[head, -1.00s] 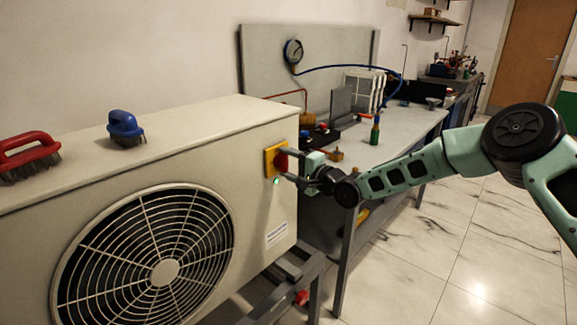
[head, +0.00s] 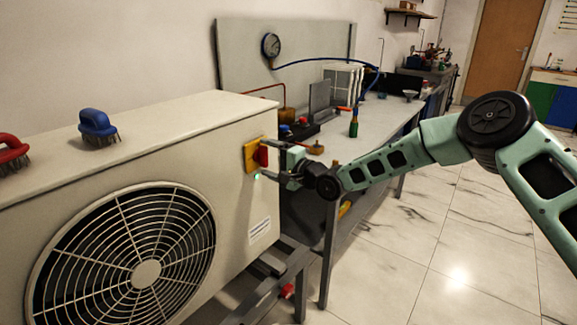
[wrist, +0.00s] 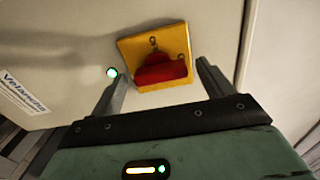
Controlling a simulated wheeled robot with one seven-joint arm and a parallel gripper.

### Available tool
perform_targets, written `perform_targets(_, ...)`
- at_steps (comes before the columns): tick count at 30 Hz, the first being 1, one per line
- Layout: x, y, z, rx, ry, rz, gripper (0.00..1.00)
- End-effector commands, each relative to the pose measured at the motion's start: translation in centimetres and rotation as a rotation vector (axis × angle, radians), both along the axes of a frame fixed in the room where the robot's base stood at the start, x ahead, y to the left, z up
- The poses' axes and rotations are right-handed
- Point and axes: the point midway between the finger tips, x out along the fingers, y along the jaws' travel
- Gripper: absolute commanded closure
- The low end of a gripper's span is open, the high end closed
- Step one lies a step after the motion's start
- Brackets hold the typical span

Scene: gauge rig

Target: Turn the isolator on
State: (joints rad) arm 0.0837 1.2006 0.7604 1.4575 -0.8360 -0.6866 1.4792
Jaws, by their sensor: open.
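The isolator is a yellow plate (head: 250,157) with a red knob (head: 264,155) on the side of a cream fan unit. In the head view the knob looks like an upright red bar. In the wrist view the knob (wrist: 160,73) lies across the lower part of the plate (wrist: 140,48), near small dark marks. My gripper (head: 271,160) is open at the isolator, one finger on each side of the knob. The wrist view shows gaps between the fingers and the knob. A green lamp (wrist: 112,73) beside the plate is lit, near the left finger.
The fan unit (head: 200,125) carries a blue brush (head: 98,128) and a red brush (head: 10,152) on top. A grey workbench (head: 385,125) with tools and a gauge (head: 271,45) stands behind my gripper. The tiled floor at right is clear.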

Motion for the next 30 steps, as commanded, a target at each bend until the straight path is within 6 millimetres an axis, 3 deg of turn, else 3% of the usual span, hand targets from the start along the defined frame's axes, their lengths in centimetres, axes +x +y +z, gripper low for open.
perform_targets(5,-1.5,-2.2,-0.1,-0.002,0.001,-0.002,0.20)
perform_targets(21,-8.8,-11.5,-0.1,-0.001,0.002,-0.003,0.20)
perform_targets(30,-10.4,-13.4,0.0,0.001,0.001,-0.001,0.20)
